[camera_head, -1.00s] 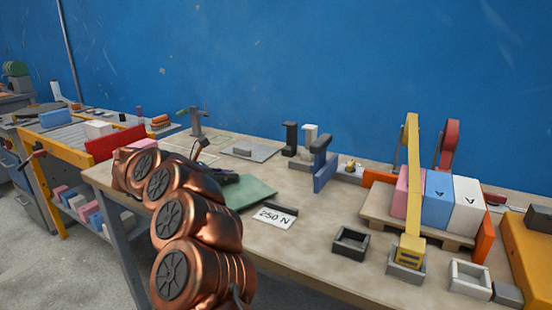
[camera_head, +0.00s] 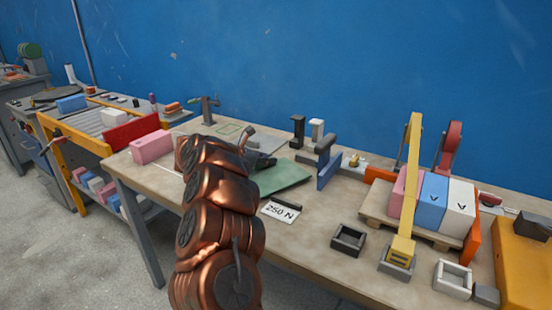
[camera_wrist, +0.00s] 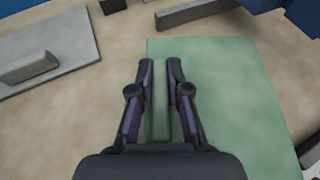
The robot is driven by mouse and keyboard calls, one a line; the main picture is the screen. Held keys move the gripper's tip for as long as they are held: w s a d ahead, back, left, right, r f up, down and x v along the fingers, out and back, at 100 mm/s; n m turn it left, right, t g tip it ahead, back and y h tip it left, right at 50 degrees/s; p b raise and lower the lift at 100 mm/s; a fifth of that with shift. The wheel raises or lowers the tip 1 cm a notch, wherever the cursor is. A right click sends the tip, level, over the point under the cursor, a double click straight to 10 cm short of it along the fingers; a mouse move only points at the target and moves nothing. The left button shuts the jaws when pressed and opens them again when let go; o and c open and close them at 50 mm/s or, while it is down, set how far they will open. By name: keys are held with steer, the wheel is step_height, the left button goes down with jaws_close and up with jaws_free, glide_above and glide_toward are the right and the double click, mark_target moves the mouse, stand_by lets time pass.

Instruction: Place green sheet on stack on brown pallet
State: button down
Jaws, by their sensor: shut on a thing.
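The green sheet (camera_head: 285,177) is a flat plate over the middle of the table. It fills much of the wrist view (camera_wrist: 235,95), with a narrow raised green grip strip (camera_wrist: 160,120). My gripper (camera_wrist: 160,65) is shut on that strip, a finger on either side. In the head view my own arm hides part of the gripper and sheet. I cannot tell how far the sheet is above the table. The brown pallet (camera_head: 376,215) stands to the right, with pink (camera_head: 398,195), blue (camera_head: 430,203) and white (camera_head: 459,210) blocks upright on it.
A blue upright bracket (camera_head: 328,165) stands close right of the sheet. A "250 N" card (camera_head: 279,211) lies in front. A yellow post (camera_head: 408,190) rises before the pallet, beside a dark open box (camera_head: 348,240). A grey plate (camera_wrist: 40,50) lies left of the sheet.

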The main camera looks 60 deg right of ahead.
steer(key=shift+s+d+r+p, duration=0.15)
steer(key=shift+d+r+p, duration=0.05)
steer(key=shift+d+p, duration=0.3)
steer(key=shift+s+d+r+p, duration=0.15)
steer(key=shift+d+p, duration=0.25)
steer(key=shift+d, duration=0.1)
steer(key=shift+f+p, duration=0.3)
steer(key=shift+f, duration=0.6)
steer(key=shift+d+f, duration=0.1)
steer(key=shift+f, duration=0.05)
steer(key=shift+f+b, duration=0.2)
steer(key=shift+b, duration=0.2)
steer(key=c, duration=1.1)
jaws_free()
steer(key=shift+r, duration=0.1)
steer(key=shift+c, duration=0.2)
steer(key=shift+r+p, duration=0.25)
steer(key=shift+p, duration=0.2)
steer(key=b+v, duration=0.2)
steer(key=v, duration=1)
steer(key=shift+f, duration=0.15)
